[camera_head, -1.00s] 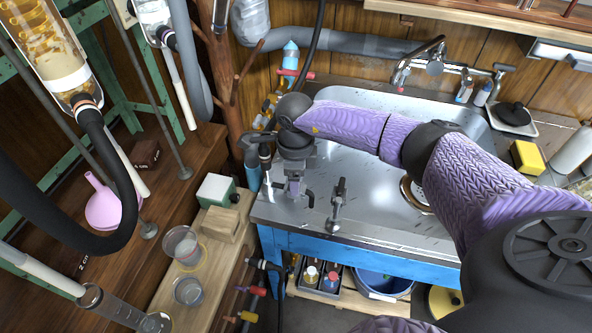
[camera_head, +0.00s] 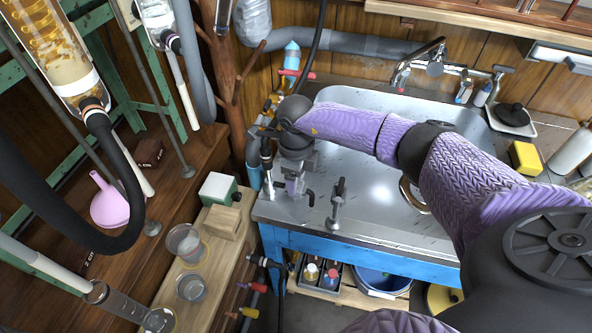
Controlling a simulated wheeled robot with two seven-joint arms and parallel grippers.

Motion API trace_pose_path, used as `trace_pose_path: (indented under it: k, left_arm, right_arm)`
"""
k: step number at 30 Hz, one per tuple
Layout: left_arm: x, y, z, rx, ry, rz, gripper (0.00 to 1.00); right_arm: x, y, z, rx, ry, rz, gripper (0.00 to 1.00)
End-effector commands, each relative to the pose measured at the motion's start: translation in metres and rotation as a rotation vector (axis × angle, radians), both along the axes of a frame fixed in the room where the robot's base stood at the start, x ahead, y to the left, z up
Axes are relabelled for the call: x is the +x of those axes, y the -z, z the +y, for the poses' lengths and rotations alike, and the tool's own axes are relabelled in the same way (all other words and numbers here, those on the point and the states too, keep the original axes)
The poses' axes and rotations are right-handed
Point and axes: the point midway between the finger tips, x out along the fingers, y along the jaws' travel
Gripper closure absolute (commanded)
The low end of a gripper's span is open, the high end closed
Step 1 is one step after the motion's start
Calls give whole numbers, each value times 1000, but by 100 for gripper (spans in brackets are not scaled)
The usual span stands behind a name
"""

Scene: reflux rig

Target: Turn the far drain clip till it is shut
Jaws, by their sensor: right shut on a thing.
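My right gripper (camera_head: 293,187) points down at the front left corner of the metal sink top (camera_head: 380,225). It is shut on a small fitting there. The fitting is mostly hidden by the fingers and wrist, so I cannot tell how far it is turned. A small dark handle (camera_head: 309,197) shows just right of the fingertips. A second upright metal fitting with a dark top (camera_head: 337,203) stands apart to the right. I cannot tell for sure which is the far drain clip. My left gripper is not in view.
Dark hoses and a black fitting (camera_head: 266,155) stand close left of my right wrist. A wooden bench with beakers (camera_head: 190,288) lies at the lower left. A yellow sponge (camera_head: 524,157) lies at the right.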

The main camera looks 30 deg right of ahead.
Motion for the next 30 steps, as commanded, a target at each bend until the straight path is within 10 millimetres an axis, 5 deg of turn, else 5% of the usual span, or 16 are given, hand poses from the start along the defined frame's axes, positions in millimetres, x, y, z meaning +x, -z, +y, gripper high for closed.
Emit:
trace_pose_path:
  k: [2,3,6,14,24,30]
  left_arm:
    - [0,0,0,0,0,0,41]
    - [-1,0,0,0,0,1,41]
    - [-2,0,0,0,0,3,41]
    - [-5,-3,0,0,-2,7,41]
    - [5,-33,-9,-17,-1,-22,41]
    - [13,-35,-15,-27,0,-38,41]
  right_arm:
    - [1,-1,0,0,2,-2,88]
    - [1,-1,0,0,2,-2,21]
    - [0,0,0,0,1,-2,0]
    - [1,-5,0,0,0,-2,0]
    - [1,-86,-1,-1,0,-6,0]
    - [0,-100,0,1,0,-2,0]
